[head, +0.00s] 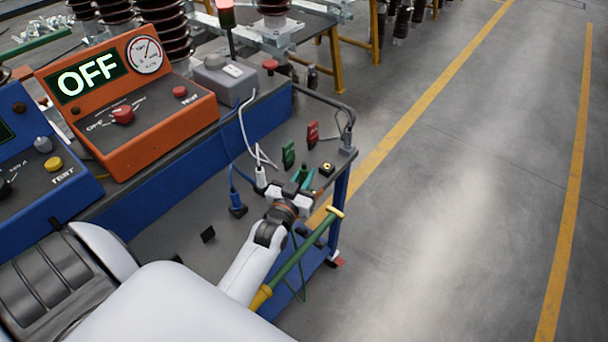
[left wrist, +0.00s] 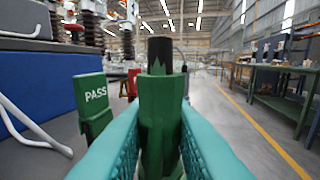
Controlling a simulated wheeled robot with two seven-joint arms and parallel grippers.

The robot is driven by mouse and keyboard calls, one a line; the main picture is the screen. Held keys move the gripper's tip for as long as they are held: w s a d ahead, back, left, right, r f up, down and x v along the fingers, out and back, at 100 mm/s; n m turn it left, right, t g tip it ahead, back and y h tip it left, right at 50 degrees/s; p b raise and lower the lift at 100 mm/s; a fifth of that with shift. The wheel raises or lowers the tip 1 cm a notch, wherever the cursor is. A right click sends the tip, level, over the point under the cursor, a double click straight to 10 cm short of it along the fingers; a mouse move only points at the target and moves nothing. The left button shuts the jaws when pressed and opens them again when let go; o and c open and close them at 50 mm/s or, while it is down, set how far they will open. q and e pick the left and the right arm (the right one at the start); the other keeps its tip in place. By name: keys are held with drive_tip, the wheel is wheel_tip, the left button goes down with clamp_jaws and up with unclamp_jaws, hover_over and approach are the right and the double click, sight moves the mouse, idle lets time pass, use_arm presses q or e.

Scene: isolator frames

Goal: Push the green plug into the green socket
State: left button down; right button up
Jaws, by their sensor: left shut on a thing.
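My left gripper (head: 303,186) is over the grey bench top near its right end. It is shut on the green plug (head: 306,173). In the left wrist view the teal fingers (left wrist: 160,140) close on the plug (left wrist: 159,115) from both sides, and it stands upright with a black end on top. A green cord hangs below the gripper in the head view. I cannot make out a green socket for certain in either view. A small dark block with a yellow ring (head: 327,169) sits just right of the plug. My right gripper is not in view.
A green PASS tag (head: 288,154) and a red tag (head: 313,134) stand behind the gripper. White and blue plugs with cords are to its left. An orange tester (head: 130,100) reads OFF. A green rod with yellow ends (head: 305,250) slants beside my left arm.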

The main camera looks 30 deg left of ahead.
use_arm(q)
drive_tip(key=shift+f+b, duration=0.5)
drive_tip(key=shift+f, duration=0.35)
drive_tip(key=c, duration=1.2)
unclamp_jaws()
drive_tip(key=shift+s, duration=0.1)
drive_tip(key=s+d+b, duration=0.1)
drive_tip(key=s+d, duration=0.1)
drive_tip(key=s, duration=0.9)
drive_tip(key=shift+s, duration=0.3)
drive_tip(key=shift+d, duration=0.15)
